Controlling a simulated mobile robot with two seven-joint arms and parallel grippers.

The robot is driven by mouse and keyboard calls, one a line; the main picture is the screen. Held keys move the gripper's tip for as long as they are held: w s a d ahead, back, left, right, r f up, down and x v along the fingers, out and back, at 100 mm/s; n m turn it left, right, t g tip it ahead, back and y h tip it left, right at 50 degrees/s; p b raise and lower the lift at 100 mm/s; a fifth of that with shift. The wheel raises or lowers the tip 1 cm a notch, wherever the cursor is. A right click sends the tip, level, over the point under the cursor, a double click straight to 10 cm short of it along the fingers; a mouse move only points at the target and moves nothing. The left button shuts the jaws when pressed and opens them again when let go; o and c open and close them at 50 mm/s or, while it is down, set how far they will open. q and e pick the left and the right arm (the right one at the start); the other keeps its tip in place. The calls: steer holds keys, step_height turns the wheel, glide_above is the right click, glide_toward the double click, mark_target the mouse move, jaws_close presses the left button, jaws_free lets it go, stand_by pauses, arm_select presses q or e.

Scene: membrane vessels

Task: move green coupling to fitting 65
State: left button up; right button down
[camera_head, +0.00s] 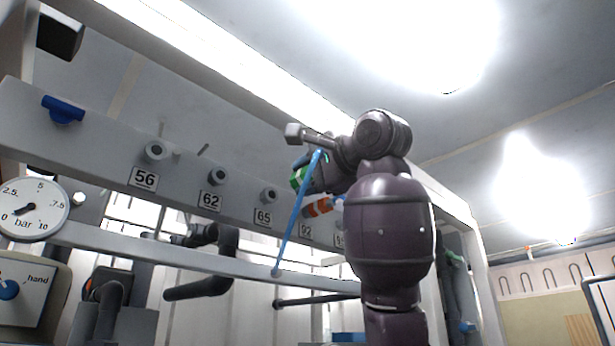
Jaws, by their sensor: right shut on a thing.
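A green coupling (299,178) shows in the head view at the hand of my right arm. My right gripper (307,165) is shut on it, and the hand hides part of it. A blue hose (297,215) runs from near the hand down to the lower rail. Fitting 65 (269,195) is a grey stub on the panel above the "65" label. The coupling is up and to the right of it in the picture, apart from it. The depth between them is hard to judge. My left gripper is not in view.
Fittings 62 (217,178) and 56 (155,151) stick out to the left on the same panel. An orange coupling (318,207) shows near the "92" label, beside my right arm. A pressure gauge (33,208) and a hand switch (25,290) are at far left.

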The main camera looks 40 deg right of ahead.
mark_target(272, 194)
steer(key=shift+w+d+f+m, duration=0.1)
steer(key=shift+d+m, duration=0.1)
steer(key=shift+m, duration=0.5)
steer(key=shift+s+a+m, duration=0.2)
steer(key=shift+a+m, duration=0.2)
steer(key=shift+a, duration=0.2)
steer(key=shift+d, duration=0.1)
steer(key=shift+w+d, duration=0.1)
steer(key=shift+d, duration=0.15)
steer(key=shift+w+a, duration=0.1)
steer(key=shift+a, duration=0.1)
steer(key=w+p, duration=0.2)
steer(key=w, duration=0.3)
steer(key=shift+w+a, duration=0.15)
steer(key=shift+w, duration=0.1)
